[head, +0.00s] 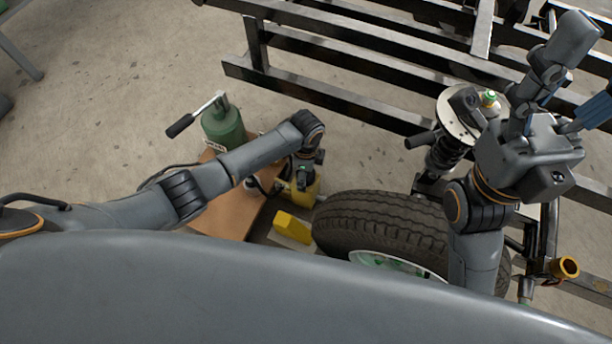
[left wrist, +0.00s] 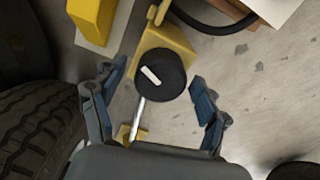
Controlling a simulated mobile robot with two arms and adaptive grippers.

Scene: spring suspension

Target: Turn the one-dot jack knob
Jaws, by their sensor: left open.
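In the left wrist view a round black knob (left wrist: 163,76) with a white bar across its face sits on a yellow jack body (left wrist: 152,42). I cannot make out a dot mark on it. My left gripper (left wrist: 158,74) is open, with one blue-padded finger on each side of the knob, both apart from it. In the head view this yellow jack (head: 307,190) is partly hidden by my left wrist, and the left gripper (head: 303,176) points down over it. My right gripper (head: 572,88) is raised at the upper right, its fingers spread and empty.
A tyre (head: 375,220) lies just right of the jack. A yellow block (head: 292,228) is in front of it. A black steel frame (head: 330,60) fills the back.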

